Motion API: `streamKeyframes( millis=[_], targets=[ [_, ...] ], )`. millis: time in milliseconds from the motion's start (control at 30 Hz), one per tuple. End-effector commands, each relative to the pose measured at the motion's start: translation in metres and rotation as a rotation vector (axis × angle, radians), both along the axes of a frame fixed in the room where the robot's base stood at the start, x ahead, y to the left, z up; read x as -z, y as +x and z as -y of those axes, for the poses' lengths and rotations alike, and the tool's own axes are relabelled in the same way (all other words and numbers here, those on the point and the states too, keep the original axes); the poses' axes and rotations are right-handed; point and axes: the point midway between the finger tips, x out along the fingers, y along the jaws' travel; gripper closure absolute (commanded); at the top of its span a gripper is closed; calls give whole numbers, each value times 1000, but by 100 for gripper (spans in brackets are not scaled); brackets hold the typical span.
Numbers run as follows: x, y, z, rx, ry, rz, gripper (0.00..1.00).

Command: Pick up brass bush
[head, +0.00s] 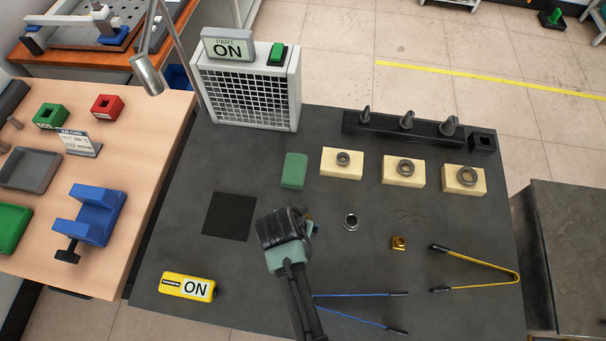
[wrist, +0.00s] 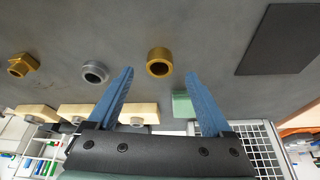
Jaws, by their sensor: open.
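The brass bush (wrist: 159,62) is a short gold ring with a dark bore, lying on the dark grey bench top. In the wrist view it sits between and just beyond the tips of my gripper's blue fingers (wrist: 158,76). The fingers are apart and hold nothing. I cannot tell the height between the fingertips and the bench. In the head view my gripper (head: 290,230) is over the middle of the bench, and the bush does not show there, hidden by my arm.
A steel ring (head: 351,221) and a brass block-like fitting (head: 398,243) lie to the right. Tongs with yellow handles (head: 512,272) and blue ones (head: 345,295) lie near the front. Cream blocks with rings (head: 404,180) stand behind. A black mat (head: 229,217) lies left.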

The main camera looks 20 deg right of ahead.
Motion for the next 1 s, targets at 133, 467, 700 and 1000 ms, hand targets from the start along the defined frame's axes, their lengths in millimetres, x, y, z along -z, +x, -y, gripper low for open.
streamKeyframes(
  millis=[133, 467, 700, 1000],
  targets=[
    [15, 4, 6, 0, 1, -3, 16],
    [36, 10, 12, 0, 0, 1, 16],
    [36, 10, 12, 0, 0, 1, 27],
    [36, 10, 12, 0, 1, 1, 81]
  ],
)
